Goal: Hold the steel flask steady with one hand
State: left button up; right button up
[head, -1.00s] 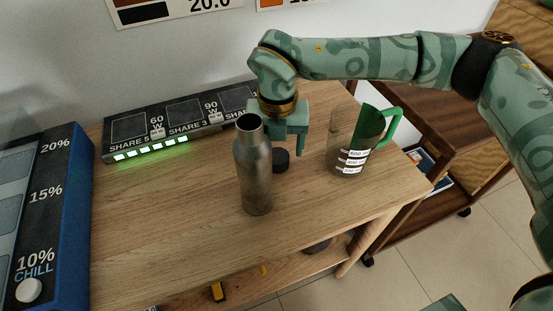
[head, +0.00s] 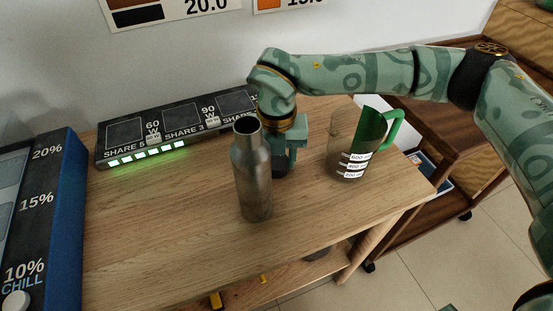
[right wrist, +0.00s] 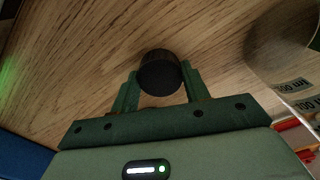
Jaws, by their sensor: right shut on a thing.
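The steel flask (head: 256,180) stands upright on the wooden table in the head view, its mouth open at the top. My right gripper (head: 285,166) is low at the table just behind the flask, which hides part of it. In the right wrist view the gripper (right wrist: 160,88) is shut on a small round black cap (right wrist: 160,70), one finger on each side. The cap is at or near the tabletop; I cannot tell whether it touches the wood. The flask does not show in the right wrist view. My left gripper is not in view.
A clear jug with a green handle (head: 391,128) stands right of the flask; it also shows in the right wrist view (right wrist: 283,62). A black panel with green lights (head: 147,155) lies along the back. A blue-sided box (head: 62,215) stands at left. The table front (head: 165,240) is clear.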

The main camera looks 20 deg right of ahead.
aim_at(276, 160)
pick_arm(q)
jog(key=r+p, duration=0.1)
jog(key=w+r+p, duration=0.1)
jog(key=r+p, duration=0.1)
jog(key=p, duration=0.1)
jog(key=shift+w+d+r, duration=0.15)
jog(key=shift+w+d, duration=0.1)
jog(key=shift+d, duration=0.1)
pick_arm(e)
notch_tip(276, 160, up, 10)
